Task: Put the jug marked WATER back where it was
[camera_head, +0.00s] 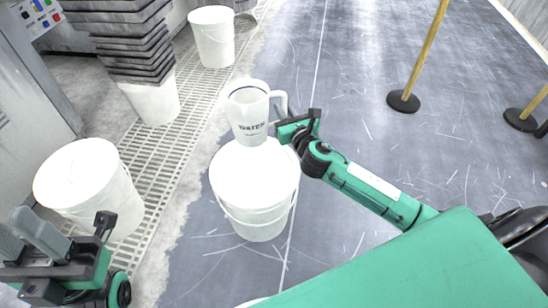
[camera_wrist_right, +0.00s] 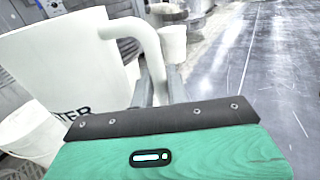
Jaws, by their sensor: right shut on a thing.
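The white jug marked WATER (camera_head: 249,115) is upright at the back edge of a white lidded bucket (camera_head: 254,190) in the head view. I cannot tell whether its base touches the lid. My right gripper (camera_head: 284,122) is shut on the jug's handle, on the jug's right side. In the right wrist view, the jug (camera_wrist_right: 65,75) fills the left side, and its handle (camera_wrist_right: 148,50) runs down between the fingers (camera_wrist_right: 160,88). My left gripper (camera_head: 72,232) is at the lower left, its fingers apart and empty.
Another white lidded bucket (camera_head: 90,185) stands at the left, near my left gripper. A white bin (camera_head: 213,38) and a dark tray stack (camera_head: 135,40) stand farther back beside a floor grating (camera_head: 165,150). Yellow posts (camera_head: 425,55) stand at the right. The dark floor between is clear.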

